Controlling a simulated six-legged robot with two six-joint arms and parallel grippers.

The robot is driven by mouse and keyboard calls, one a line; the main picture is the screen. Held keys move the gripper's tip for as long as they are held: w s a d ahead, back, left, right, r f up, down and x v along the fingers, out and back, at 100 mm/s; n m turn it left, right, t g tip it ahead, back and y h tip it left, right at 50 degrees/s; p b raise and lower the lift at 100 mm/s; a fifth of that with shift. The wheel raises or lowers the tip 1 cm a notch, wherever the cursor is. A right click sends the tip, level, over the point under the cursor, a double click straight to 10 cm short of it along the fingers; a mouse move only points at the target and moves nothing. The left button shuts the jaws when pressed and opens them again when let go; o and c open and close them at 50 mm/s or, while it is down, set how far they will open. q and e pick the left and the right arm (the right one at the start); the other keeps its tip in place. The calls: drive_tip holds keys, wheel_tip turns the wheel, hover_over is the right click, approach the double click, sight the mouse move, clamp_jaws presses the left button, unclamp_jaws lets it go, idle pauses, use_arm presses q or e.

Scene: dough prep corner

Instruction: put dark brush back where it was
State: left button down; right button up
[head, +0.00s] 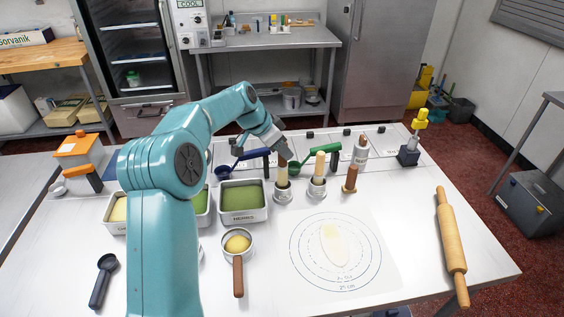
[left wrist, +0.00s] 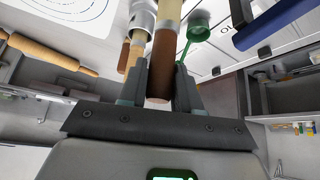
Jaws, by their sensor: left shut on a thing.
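My left gripper (head: 281,153) is shut on the dark brush (head: 282,167), gripping its brown handle. The brush also shows between the fingers in the left wrist view (left wrist: 161,65). It points down, roughly upright, pale part below, over the mouth of the left metal cup (head: 283,193). I cannot tell how far its end is inside. A pale-handled brush (head: 319,165) stands in the metal cup (head: 317,191) to the right. Another brown-handled piece (head: 350,180) stands further right. My right gripper is not in view.
A blue scoop (head: 250,155) and a green scoop (head: 318,149) are close behind the cups. A white bottle (head: 361,152) stands to the right. The green-filled tray (head: 243,216) is at left front. A round-marked mat (head: 375,270) and rolling pin (head: 451,240) lie in front.

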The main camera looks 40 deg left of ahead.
sight(279, 158)
use_arm(q)
wheel_tip(279, 158, down, 4)
drive_tip(key=shift+s+d+r, duration=0.1)
drive_tip(key=shift+r, duration=0.1)
drive_tip(key=shift+f, duration=0.45)
drive_tip(key=c, duration=1.1)
unclamp_jaws()
drive_tip(key=shift+f, duration=0.1)
drive_tip(key=shift+c, duration=0.2)
drive_tip(key=o, duration=0.4)
drive_tip(key=shift+c, duration=0.2)
